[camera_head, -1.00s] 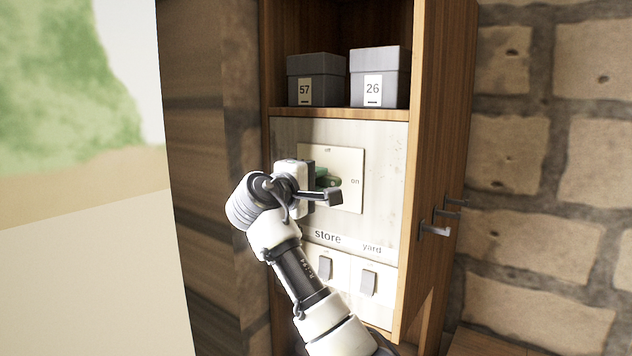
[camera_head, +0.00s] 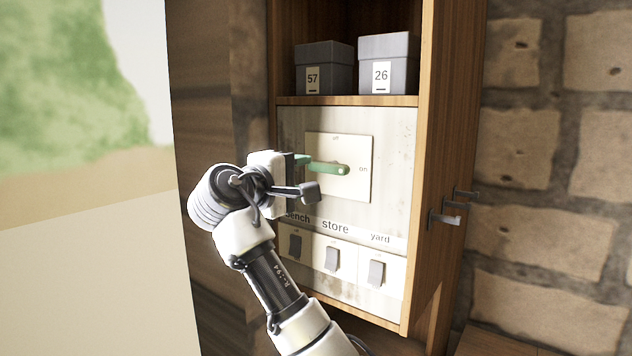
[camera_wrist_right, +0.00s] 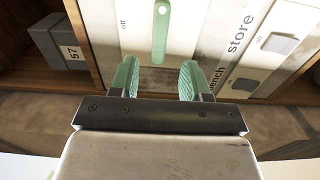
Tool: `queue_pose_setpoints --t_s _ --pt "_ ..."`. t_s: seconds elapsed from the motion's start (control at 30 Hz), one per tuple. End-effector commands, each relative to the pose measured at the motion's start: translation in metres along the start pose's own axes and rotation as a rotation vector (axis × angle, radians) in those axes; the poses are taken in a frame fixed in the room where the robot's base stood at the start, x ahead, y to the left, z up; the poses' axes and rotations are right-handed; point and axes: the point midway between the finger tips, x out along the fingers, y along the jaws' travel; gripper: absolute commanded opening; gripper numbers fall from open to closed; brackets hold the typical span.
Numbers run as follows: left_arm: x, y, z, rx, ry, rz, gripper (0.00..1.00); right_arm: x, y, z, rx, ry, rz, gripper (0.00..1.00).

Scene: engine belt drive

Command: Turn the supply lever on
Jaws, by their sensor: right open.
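The green supply lever (camera_head: 332,168) is on a pale square plate (camera_head: 355,190) marked "off" at the top and "on" at the right. Its bar lies roughly level, with a rounded end just short of "on"; I cannot tell which end is the pivot. My right gripper (camera_head: 305,176) is open just left of and in front of the lever, holding nothing. In the right wrist view the lever (camera_wrist_right: 161,32) lies beyond and between the two green-padded fingers (camera_wrist_right: 159,66), apparently clear of both. My left gripper is out of view.
Below the plate are three small switches labelled bench (camera_head: 295,246), store (camera_head: 333,259) and yard (camera_head: 376,273). Grey boxes 57 (camera_head: 323,68) and 26 (camera_head: 386,62) stand on the shelf above. The wooden cabinet side (camera_head: 440,150) has dark hooks (camera_head: 446,218).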

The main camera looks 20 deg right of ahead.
Motion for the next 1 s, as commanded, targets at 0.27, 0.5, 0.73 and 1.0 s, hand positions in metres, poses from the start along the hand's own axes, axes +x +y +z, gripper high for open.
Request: queue_pose_setpoints --t_s 0.27,0.5,0.73,1.0 --pt "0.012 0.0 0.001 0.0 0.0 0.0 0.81 -0.032 -0.001 0.0 0.0 0.0 -0.001 0.47" --pt "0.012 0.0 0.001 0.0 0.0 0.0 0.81 -0.034 0.0 0.0 -0.001 -0.001 -0.001 0.47" --pt "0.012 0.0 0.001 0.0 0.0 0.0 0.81 -0.024 -0.022 -0.009 -0.025 0.019 -0.021 0.47" --pt "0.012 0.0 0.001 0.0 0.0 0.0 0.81 0.023 -0.191 -0.051 -0.135 0.181 -0.197 0.47"
